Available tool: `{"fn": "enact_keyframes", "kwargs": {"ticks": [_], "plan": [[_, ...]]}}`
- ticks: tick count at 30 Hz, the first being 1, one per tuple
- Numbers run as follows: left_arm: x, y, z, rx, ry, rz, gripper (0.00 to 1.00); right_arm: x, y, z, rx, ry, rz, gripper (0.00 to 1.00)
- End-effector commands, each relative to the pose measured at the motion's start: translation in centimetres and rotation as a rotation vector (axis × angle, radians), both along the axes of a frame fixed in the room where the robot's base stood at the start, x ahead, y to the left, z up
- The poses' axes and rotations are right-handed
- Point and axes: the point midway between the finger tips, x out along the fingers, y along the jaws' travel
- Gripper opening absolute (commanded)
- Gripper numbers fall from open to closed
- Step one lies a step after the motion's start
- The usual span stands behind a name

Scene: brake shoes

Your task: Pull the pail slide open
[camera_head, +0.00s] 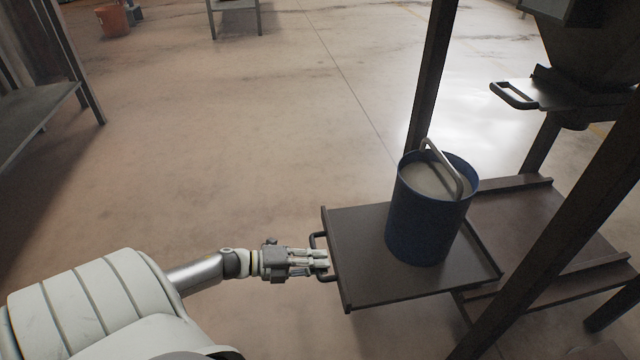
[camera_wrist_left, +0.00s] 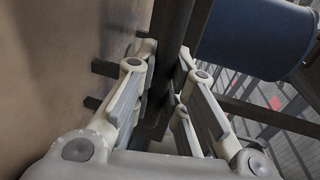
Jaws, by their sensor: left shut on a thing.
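The pail slide (camera_head: 360,245) is a dark flat tray that sticks out to the left from a dark metal stand in the head view. A blue pail (camera_head: 425,222) with a pale handle stands upright on it. My left gripper (camera_head: 322,262) is shut on the slide's handle (camera_head: 314,238), at the slide's left edge. In the left wrist view my left gripper (camera_wrist_left: 165,85) has the dark handle bar (camera_wrist_left: 172,40) between its fingers, and part of the blue pail (camera_wrist_left: 255,35) shows at upper right. My right gripper is not in view.
Dark posts of the stand (camera_head: 432,75) rise beside the slide. A hopper with a second handle (camera_head: 513,96) hangs at upper right. A grey table (camera_head: 35,120) is at the left edge. An orange bucket (camera_head: 113,21) stands far back. The floor left of the slide is clear.

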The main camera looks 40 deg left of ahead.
Motion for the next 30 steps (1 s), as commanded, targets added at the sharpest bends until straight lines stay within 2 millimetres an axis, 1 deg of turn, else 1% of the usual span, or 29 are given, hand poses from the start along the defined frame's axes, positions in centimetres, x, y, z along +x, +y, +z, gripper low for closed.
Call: {"fn": "enact_keyframes", "kwargs": {"ticks": [3,4,9,20,25,30], "plan": [[0.0,0.1,-0.1,0.001,0.001,0.001,0.0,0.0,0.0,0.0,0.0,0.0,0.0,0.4],[0.0,0.1,-0.1,0.001,0.001,0.001,0.14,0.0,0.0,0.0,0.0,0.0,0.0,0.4],[0.0,0.1,-0.1,0.001,0.001,0.001,0.35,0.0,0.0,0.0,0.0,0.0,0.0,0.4],[-0.2,0.2,0.0,0.001,0.001,0.001,0.35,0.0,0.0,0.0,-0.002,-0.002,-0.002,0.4],[-1.7,1.3,0.3,0.003,0.004,0.0,0.35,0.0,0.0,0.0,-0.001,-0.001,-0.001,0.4],[-4.1,3.2,0.9,0.003,0.005,0.0,0.35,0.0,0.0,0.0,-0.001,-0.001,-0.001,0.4]]}}
